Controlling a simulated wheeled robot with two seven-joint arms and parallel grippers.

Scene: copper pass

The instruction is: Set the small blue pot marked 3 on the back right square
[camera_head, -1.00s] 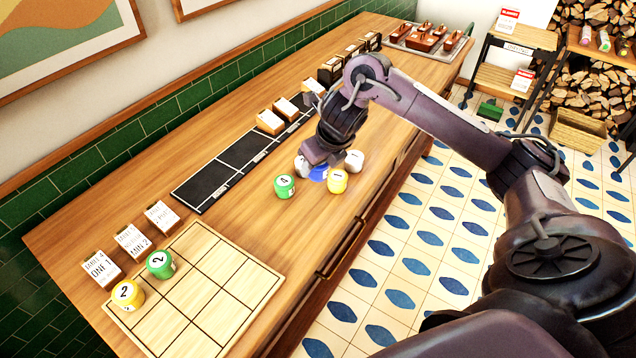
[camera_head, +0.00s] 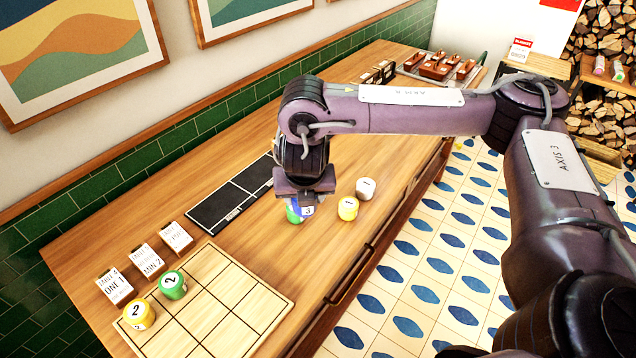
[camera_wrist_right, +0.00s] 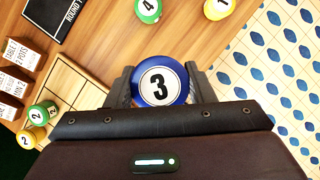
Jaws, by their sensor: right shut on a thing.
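The blue pot marked 3 (camera_wrist_right: 160,82) sits between the two fingers of my right gripper (camera_wrist_right: 160,90) in the right wrist view. In the head view my right gripper (camera_head: 305,198) points down over the counter, shut on the blue pot (camera_head: 308,211). The pale wooden board (camera_head: 262,318) with marked squares lies to the left of it. A yellow pot marked 2 (camera_head: 138,313) and a green pot marked 2 (camera_head: 172,285) stand along its wall side. The back right square (camera_head: 209,261) is bare. My left gripper is not in view.
A yellow pot (camera_head: 348,208) and a white pot (camera_head: 366,188) stand to the right. Cards (camera_head: 147,261) stand behind the board, beside a black mat (camera_head: 215,208).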

